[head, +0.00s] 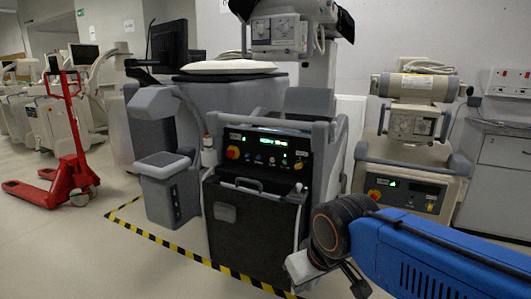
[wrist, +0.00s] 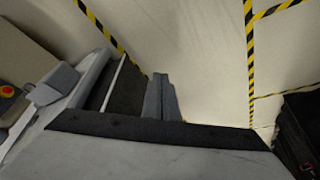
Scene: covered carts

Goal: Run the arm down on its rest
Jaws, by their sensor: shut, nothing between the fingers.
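A grey mobile X-ray cart (head: 265,180) stands in the middle of the head view, with a lit control panel (head: 268,149) on its front. Its tube head (head: 278,32) is high at the top of the picture, beside the upright column (head: 318,72). The cart's arm rest is not clear to me. My gripper (head: 302,268) hangs from the blue arm, low in front of the cart's right side. It is shut and empty. In the wrist view a pale slab with a black edge fills the bottom, and a red button (wrist: 7,91) shows at left.
A second cart (head: 412,180) stands at right with its tube head (head: 416,87) low. A red pallet truck (head: 66,150) is at left. Yellow-black tape (head: 190,253) marks the floor, which is clear at front left. A grey cabinet (head: 500,180) stands at far right.

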